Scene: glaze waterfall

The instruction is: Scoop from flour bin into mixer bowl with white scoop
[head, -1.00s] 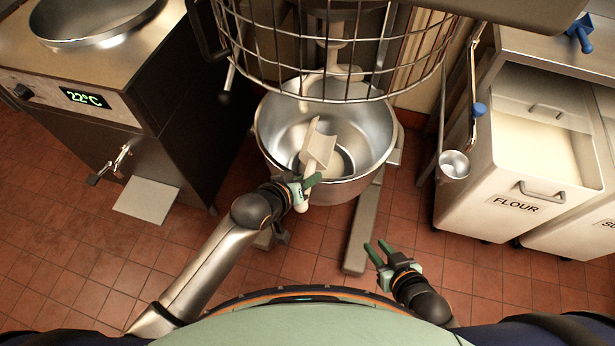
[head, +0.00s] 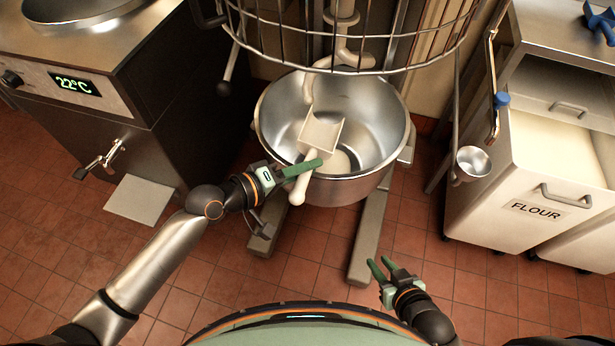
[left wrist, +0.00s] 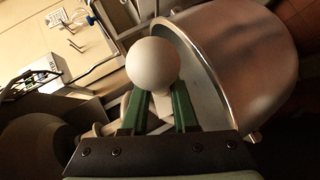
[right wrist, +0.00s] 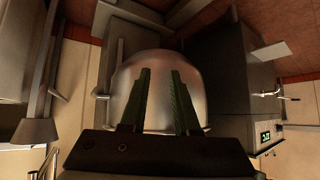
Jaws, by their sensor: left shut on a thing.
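The white scoop (head: 321,136) is held by its handle in my left gripper (head: 302,170), which is shut on it at the near rim of the mixer bowl (head: 383,125). The scoop's pan is over the bowl's opening and its inside faces up toward the head camera; I see no clear heap of flour in it. The handle's round end (left wrist: 152,66) fills the middle of the left wrist view. The flour bin (head: 530,212), labelled FLOUR, stands open at the right. My right gripper (head: 382,266) is open and empty, low in front of the bowl.
A wire guard (head: 350,45) hangs above the bowl, with the mixer's hook (head: 312,88) reaching down into it. A small metal cup (head: 473,162) hangs between the bowl and the bin. A steel cabinet with a 22°C display (head: 76,83) stands left. The floor in front is clear.

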